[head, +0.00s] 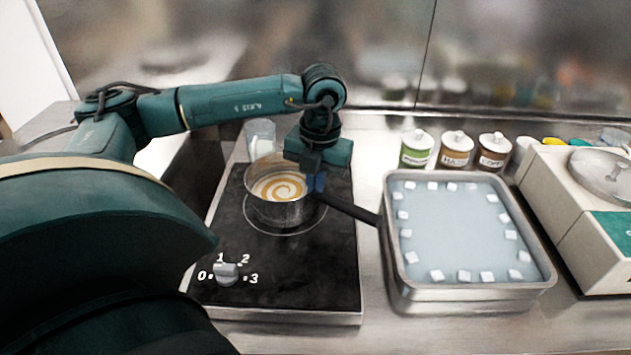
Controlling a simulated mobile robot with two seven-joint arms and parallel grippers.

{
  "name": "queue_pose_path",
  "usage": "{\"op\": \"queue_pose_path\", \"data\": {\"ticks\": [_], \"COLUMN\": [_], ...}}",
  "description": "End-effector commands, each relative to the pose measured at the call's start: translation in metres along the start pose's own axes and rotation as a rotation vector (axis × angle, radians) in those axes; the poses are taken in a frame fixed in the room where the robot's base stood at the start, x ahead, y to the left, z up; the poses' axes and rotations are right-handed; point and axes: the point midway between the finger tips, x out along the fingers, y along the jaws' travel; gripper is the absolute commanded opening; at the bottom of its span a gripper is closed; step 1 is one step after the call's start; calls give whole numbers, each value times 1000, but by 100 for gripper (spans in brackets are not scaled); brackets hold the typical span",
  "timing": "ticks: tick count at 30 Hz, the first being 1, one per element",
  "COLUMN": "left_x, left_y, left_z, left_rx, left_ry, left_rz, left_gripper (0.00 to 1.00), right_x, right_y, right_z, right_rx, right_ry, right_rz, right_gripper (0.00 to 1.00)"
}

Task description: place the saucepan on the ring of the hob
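The saucepan (268,212) is a steel pan with a brown and cream swirl inside and a dark handle (350,209) pointing right and toward the front. It is upright over the ring (300,231) of the black hob (320,275). The ring's front and right arc shows; the pan hides the rest. I cannot tell whether the pan's base touches the hob. My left gripper (316,184) points down at the pan's right side, with its blue fingertips around the handle where it meets the pan. It looks shut on the handle. My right gripper is not in view.
A steel tray of pale liquid with white cubes (400,272) stands right of the hob, close to the handle's end. Several lidded jars (417,150) stand behind it. A glass (260,138) is behind the pan. A scale (580,200) is at right. The hob knob (226,272) is front left.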

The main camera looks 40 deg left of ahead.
Motion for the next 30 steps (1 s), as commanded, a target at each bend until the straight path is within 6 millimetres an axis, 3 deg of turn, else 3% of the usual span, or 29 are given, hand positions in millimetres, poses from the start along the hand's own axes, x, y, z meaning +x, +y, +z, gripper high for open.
{"op": "queue_pose_path", "data": {"ticks": [9, 19, 23, 30], "left_x": [1, -6, -26, -80], "left_y": [0, 0, -1, -2], "left_z": [0, 0, 1, 1], "left_rx": [1, 1, 2, 2], "left_ry": [1, -1, -4, -4], "left_rz": [0, -1, -3, -4], "left_gripper": [24, 24, 24, 24], "right_x": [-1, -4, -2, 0], "right_y": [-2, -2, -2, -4], "right_z": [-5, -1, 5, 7], "right_rx": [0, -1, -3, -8], "right_ry": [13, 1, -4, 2], "right_rz": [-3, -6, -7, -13], "right_gripper": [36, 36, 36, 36]}}
